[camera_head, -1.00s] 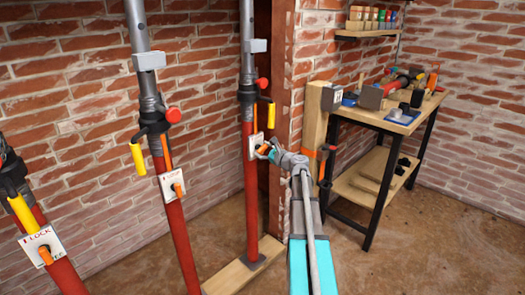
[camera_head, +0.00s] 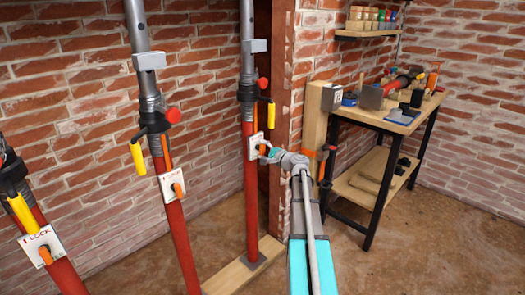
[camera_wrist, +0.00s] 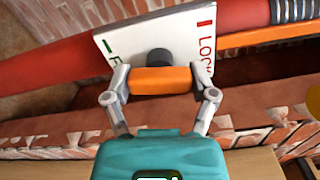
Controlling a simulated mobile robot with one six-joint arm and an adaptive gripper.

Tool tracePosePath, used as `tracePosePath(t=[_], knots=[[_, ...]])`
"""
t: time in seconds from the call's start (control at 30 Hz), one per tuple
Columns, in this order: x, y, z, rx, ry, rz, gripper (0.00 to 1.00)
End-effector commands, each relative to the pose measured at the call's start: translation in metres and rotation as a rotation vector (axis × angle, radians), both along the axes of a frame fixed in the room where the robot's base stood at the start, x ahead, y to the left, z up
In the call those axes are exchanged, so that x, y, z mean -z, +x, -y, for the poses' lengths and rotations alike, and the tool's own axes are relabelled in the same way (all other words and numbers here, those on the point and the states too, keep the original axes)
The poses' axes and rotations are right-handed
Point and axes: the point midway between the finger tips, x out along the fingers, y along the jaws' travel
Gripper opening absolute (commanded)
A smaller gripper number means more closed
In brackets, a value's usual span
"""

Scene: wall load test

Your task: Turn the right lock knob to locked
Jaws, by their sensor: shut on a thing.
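The right lock knob is an orange bar (camera_wrist: 162,80) on a dark hub, in front of a white plate (camera_wrist: 150,40) on the red right prop (camera_head: 251,200). The plate has a red mark with "LOCK" at its right in the wrist view and a green mark with a partly hidden word at its left. My gripper (camera_wrist: 165,82) is shut on the knob, with one finger at each end of the bar. In the head view my gripper (camera_head: 263,149) is at the plate (camera_head: 254,146), and the knob is small and partly hidden. Which mark the knob points to is unclear.
The middle prop's knob (camera_head: 178,189) and the left prop's knob (camera_head: 45,255) stand to the left. A yellow handle (camera_head: 271,115) juts out just above my gripper. A wooden post (camera_head: 315,125) and a workbench (camera_head: 385,118) stand to the right.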

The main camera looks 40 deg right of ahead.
Motion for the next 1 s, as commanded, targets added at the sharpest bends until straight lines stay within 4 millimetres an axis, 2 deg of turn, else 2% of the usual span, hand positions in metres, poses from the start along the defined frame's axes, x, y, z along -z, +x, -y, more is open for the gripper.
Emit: tracePosePath(t=[0.33,0.87,0.9,1.0], knots=[[-0.0001,0.0008,-0.0001,0.000,-0.173,0.032,0.26],[0.0000,0.0008,-0.0002,-0.001,-0.203,0.037,0.26],[0.0000,0.0008,-0.0002,-0.001,-0.203,0.037,0.81],[0.0000,0.0007,-0.0002,-0.001,-0.202,0.037,1.00]])
